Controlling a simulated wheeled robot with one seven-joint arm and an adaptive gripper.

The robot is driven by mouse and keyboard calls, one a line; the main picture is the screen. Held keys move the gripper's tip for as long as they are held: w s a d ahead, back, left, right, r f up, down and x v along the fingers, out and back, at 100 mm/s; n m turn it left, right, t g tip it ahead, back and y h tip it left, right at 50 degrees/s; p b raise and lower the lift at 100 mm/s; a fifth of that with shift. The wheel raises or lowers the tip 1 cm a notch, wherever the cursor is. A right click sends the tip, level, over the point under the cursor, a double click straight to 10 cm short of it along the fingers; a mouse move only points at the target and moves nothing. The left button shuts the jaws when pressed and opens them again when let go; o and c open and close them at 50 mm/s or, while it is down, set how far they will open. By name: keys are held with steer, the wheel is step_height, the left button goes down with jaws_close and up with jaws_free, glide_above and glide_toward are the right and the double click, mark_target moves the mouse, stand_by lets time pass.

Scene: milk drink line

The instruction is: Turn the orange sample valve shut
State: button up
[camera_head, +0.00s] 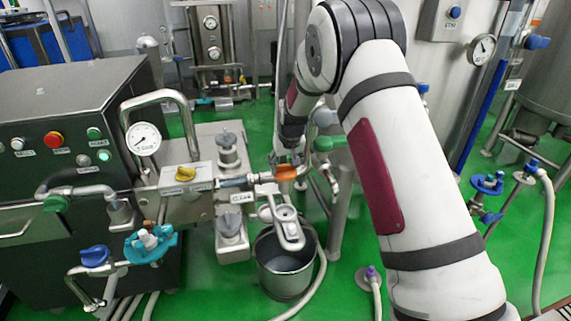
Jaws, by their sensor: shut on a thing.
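The orange sample valve handle (286,172) sits on a steel pipe fitting, left of my arm's forearm. My gripper (287,158) comes down from above, with its fingertips at the orange handle, shut on it. The fingers are small and partly dark here, so the exact grip is hard to make out. Below the valve, a curved steel spout (289,230) hangs over a metal bucket (285,277). The bucket's inside looks dark grey.
A green handle (330,143) is close right of my gripper. A blue valve (487,184) and hoses stand at right. Green floor is open behind.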

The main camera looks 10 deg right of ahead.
steer(key=o, duration=1.1)
steer(key=shift+o, duration=0.2)
steer(key=shift+r, duration=0.1)
steer(key=v, duration=1.1)
steer(key=shift+s+r, duration=0.15)
steer(key=shift+r, duration=0.25)
steer(key=s+r+p, duration=0.2)
steer(key=s+r, duration=0.7)
steer(key=s, duration=0.2)
steer(key=s+r+p, duration=0.2)
steer(key=s+r, duration=0.6)
steer(key=s, duration=0.4)
steer(key=s+r+p, duration=0.1)
steer(key=s+p, duration=0.2)
steer(key=s, duration=2.1)
steer(key=shift+s+d+r, duration=0.15)
steer(key=shift+s+r, duration=0.15)
steer(key=shift+s, duration=0.05)
